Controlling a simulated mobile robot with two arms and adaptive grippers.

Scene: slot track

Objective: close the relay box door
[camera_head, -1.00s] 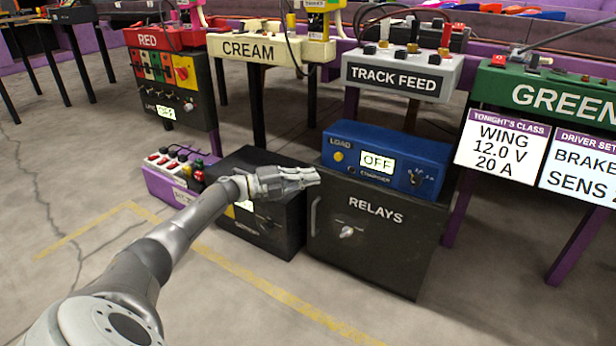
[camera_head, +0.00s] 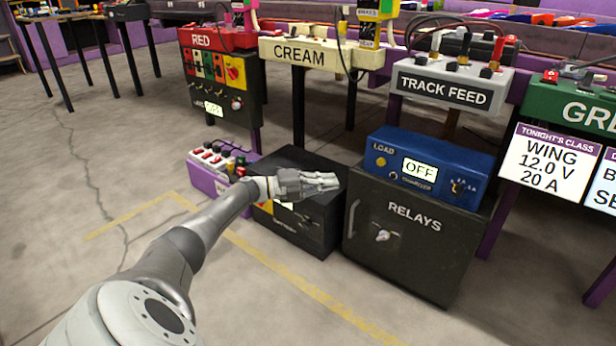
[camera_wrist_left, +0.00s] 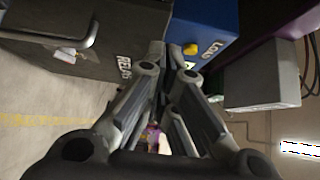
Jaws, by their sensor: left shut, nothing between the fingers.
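The black relay box (camera_head: 415,255), lettered RELAYS, stands on the floor right of centre in the head view. Its front door (camera_head: 395,235) has a vertical bar handle (camera_head: 352,217) near the left edge and a small silver latch knob (camera_head: 383,236). The door looks flush with the box front. My left gripper (camera_head: 336,181) is shut and empty, in front of the black unit left of the relay box. In the left wrist view the shut fingers (camera_wrist_left: 170,60) point towards the relay box (camera_wrist_left: 105,60), whose handle (camera_wrist_left: 88,35) shows at upper left. My right gripper is out of view.
A blue LOAD unit (camera_head: 440,150) reading OFF sits on the relay box. A black unit (camera_head: 300,230) and a purple switch box (camera_head: 205,183) stand to the left. Table legs rise behind. The floor (camera_head: 270,320) in front, with yellow tape, is clear.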

